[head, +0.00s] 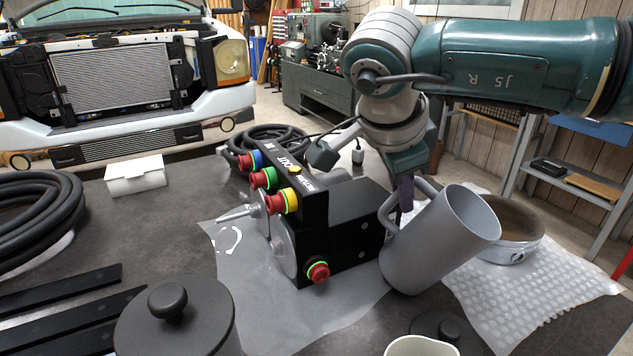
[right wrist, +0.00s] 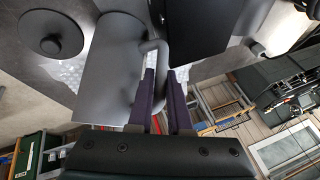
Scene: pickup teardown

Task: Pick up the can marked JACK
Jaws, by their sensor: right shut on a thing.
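A tall grey can (head: 435,245) with a side handle is in the middle right of the head view. It is tilted, its open mouth towards the upper right. I see no lettering on it; the JACK mark does not show. My right gripper (head: 403,190) comes down from above and is shut on the can's handle. In the right wrist view the two dark fingers of this gripper (right wrist: 163,75) are at the handle, and the grey can (right wrist: 110,65) lies to their left. I cannot tell whether its bottom touches the table. My left gripper is not in view.
A black control box (head: 340,225) with coloured buttons stands close left of the can. A round pan (head: 513,235) on bubble wrap (head: 540,280) is to its right. A dark lidded pot (head: 172,320), a dark lid (head: 443,325) and a white cup (head: 420,347) are in front.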

